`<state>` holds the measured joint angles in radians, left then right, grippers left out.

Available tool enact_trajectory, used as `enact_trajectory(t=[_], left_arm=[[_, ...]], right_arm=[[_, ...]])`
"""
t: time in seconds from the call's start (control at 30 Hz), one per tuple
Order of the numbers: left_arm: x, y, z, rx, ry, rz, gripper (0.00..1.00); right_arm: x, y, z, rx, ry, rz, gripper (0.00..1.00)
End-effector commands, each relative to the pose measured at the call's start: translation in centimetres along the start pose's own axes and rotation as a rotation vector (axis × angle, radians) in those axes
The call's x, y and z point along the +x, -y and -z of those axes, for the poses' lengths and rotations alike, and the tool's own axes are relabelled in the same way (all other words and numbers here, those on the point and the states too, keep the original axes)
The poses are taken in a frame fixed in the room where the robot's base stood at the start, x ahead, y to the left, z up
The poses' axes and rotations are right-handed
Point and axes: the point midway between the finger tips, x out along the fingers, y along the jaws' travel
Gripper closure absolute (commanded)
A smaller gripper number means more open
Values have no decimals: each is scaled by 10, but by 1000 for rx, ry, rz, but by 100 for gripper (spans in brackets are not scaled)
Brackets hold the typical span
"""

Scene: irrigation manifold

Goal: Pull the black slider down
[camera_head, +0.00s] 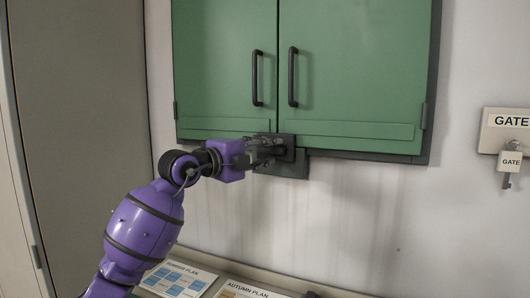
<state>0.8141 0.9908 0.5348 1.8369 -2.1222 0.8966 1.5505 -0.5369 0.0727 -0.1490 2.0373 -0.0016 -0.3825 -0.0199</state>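The black slider (287,168) is a dark block on a dark plate at the bottom edge of the green cabinet, below where the two doors meet. My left gripper (272,150) reaches in from the left and its dark fingers overlap the slider in the view. The fingers hide part of the slider. Dark fingers against a dark block do not show whether they are open or closed on it. My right gripper is not in view.
The green cabinet's two doors (345,70) are shut, each with a black vertical handle. A GATE sign (508,120) with a hanging tagged key (508,165) is on the right wall. Plan sheets (178,280) lie on a ledge below. The wall under the cabinet is clear.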

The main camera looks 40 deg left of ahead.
Motion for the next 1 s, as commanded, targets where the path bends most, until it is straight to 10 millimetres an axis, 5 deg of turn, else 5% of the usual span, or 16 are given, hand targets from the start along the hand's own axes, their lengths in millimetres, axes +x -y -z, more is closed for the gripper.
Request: enact_trajectory(t=[0.1,0.37,0.7,1.0], left_arm=[[0,0,0,0,0,0,68],[0,0,0,0,0,0,100],[0,-2,0,0,-1,0,100],[0,-50,1,-1,-1,-4,100]], right_arm=[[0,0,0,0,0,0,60],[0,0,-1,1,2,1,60],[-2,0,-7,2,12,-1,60],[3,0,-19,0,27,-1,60]])
